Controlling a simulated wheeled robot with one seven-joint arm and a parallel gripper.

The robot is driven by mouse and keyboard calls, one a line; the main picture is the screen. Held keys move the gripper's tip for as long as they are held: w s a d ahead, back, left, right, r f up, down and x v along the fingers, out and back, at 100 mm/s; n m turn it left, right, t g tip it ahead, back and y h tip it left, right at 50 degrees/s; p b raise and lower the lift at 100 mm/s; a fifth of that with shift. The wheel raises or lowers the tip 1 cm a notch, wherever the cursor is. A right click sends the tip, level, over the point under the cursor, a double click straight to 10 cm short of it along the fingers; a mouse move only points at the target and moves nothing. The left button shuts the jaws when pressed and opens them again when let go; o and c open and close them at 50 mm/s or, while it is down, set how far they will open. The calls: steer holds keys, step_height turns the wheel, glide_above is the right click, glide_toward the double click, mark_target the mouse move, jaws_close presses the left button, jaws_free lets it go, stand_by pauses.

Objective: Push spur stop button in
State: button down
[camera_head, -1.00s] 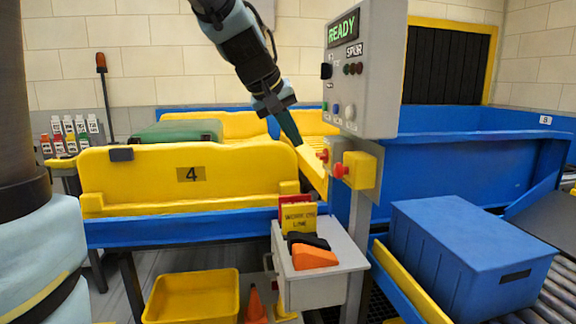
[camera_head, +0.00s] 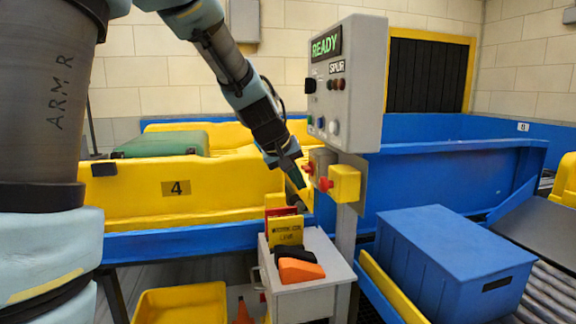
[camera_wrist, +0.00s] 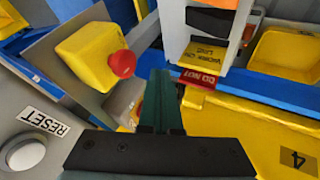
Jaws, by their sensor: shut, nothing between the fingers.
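Two red push buttons sit below the grey control panel (camera_head: 350,85). One red button (camera_head: 326,185) is on a yellow box (camera_head: 345,184). The other red button (camera_head: 308,168) is on a grey box (camera_head: 320,160) just left of it. I cannot read which one is the spur stop. My gripper (camera_head: 299,182) is shut and empty, pointing down, its tip just left of both buttons. In the wrist view the fingers (camera_wrist: 160,80) are beside the yellow box's red button (camera_wrist: 122,64), apart from it. They partly hide the grey box (camera_wrist: 125,100).
The panel screen reads READY, with a SPUR label. A white button (camera_wrist: 25,155) marked RESET is at the wrist view's lower left. Below stands a grey cabinet (camera_head: 315,300) with signs and an orange item (camera_head: 300,271). A blue box (camera_head: 455,250) is at right.

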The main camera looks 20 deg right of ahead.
mark_target(330, 184)
steer(key=shift+s+d+r+p, duration=0.15)
steer(key=shift+d+p, duration=0.1)
steer(key=shift+d, duration=0.5)
steer(key=shift+s+d+p, duration=0.15)
steer(key=shift+d+p, duration=0.1)
steer(key=shift+d, duration=0.5)
